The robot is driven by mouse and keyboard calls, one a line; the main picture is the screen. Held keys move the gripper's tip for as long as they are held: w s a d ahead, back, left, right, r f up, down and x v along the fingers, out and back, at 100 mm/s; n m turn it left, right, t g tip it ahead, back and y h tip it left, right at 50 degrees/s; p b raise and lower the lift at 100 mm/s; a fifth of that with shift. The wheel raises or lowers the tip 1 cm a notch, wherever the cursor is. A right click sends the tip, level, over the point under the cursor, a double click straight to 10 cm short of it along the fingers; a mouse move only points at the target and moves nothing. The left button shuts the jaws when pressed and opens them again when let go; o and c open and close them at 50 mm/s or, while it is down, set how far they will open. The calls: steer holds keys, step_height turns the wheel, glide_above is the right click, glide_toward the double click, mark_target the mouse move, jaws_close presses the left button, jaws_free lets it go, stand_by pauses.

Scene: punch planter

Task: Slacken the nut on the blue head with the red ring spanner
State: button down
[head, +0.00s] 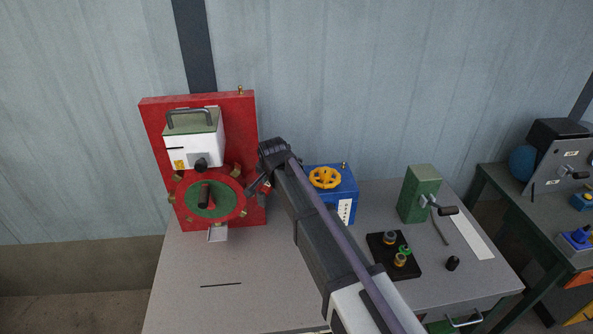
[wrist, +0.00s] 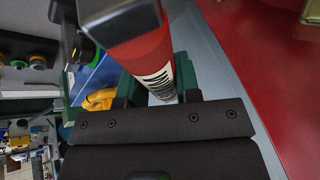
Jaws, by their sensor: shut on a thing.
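My gripper (head: 258,186) is just right of the green-centred dial on the red panel. In the wrist view its green-padded fingers (wrist: 158,84) are shut on a red bar-like thing (wrist: 150,62) with a printed white label and a dark, blunt near end. Its far end is hidden, so I cannot tell whether it has a ring. A blue box (head: 346,206) with a yellow handwheel (head: 325,178) and a small brass fitting (head: 344,165) on top stands right of the gripper. No nut on a blue head is clear to me.
The red panel (head: 245,130) carries a white-and-green box (head: 196,140) and the dial (head: 208,200). A green block with a crank (head: 418,195), a black tray (head: 378,254) and a black knob (head: 453,263) stand to the right. The front-left of the table (head: 210,310) is mostly clear.

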steer(key=shift+f+b, duration=1.1)
steer(key=shift+f, duration=0.1)
steer(key=shift+d, duration=0.15)
steer(key=shift+s+d+n+g+y, duration=0.1)
steer(key=shift+d+n+g+y, duration=0.25)
steer(key=shift+d+n, duration=0.95)
steer(key=shift+s+d+n+g+y, duration=0.1)
steer(key=shift+d+n+g+y, duration=0.1)
steer(key=shift+d+n+y, duration=1)
steer(key=shift+s+d+n+g+h, duration=0.2)
steer(key=shift+d+n, duration=0.7)
steer(key=shift+d, duration=0.9)
steer(key=shift+a, duration=0.4)
steer(key=shift+r, duration=0.15)
